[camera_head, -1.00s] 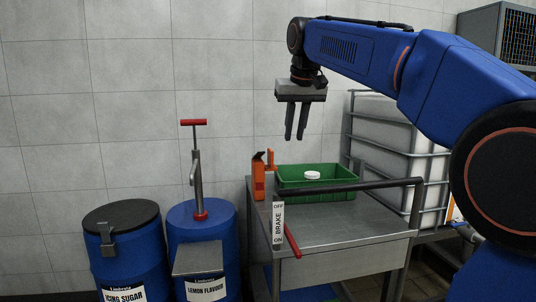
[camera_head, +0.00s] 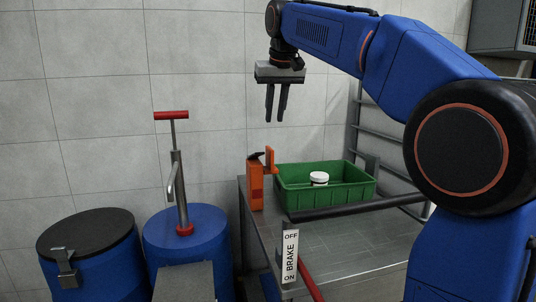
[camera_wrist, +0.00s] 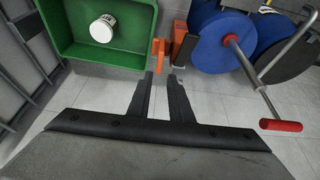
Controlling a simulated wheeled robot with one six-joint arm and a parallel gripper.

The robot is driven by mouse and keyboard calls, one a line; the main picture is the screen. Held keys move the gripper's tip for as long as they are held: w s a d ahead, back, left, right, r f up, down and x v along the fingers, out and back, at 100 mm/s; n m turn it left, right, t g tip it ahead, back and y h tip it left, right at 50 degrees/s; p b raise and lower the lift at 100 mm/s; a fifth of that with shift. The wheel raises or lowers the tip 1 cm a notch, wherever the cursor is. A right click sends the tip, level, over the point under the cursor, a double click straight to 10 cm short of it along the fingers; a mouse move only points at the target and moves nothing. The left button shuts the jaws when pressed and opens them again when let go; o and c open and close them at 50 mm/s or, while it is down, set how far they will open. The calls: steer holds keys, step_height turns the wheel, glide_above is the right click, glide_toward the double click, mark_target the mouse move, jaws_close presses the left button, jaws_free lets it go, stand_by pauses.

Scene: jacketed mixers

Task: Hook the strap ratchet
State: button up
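My gripper (camera_head: 275,120) hangs fingers down, above and behind the left rear corner of the cart in the head view. Its two dark fingers are apart with nothing between them; they also show in the wrist view (camera_wrist: 161,75). An orange upright piece with a black top (camera_head: 256,185) stands at the cart's left rear corner, below the fingers. In the wrist view this orange piece (camera_wrist: 158,48) shows just beyond the fingertips. I cannot tell whether it is the strap ratchet; no strap is clearly visible.
A green bin (camera_head: 300,200) holding a white lidded jar (camera_head: 319,178) sits on the metal cart (camera_head: 340,240). The cart has a brake lever (camera_head: 290,255). Left stand a blue drum with a red-handled pump (camera_head: 172,115) and a black-lidded drum (camera_head: 85,232). A caged tank stands behind right.

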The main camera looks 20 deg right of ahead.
mark_target(270, 148)
steer(key=x, duration=1.6)
steer(key=shift+s+f, duration=0.1)
steer(key=shift+f, duration=0.05)
steer(key=shift+c, duration=0.6)
jaws_close()
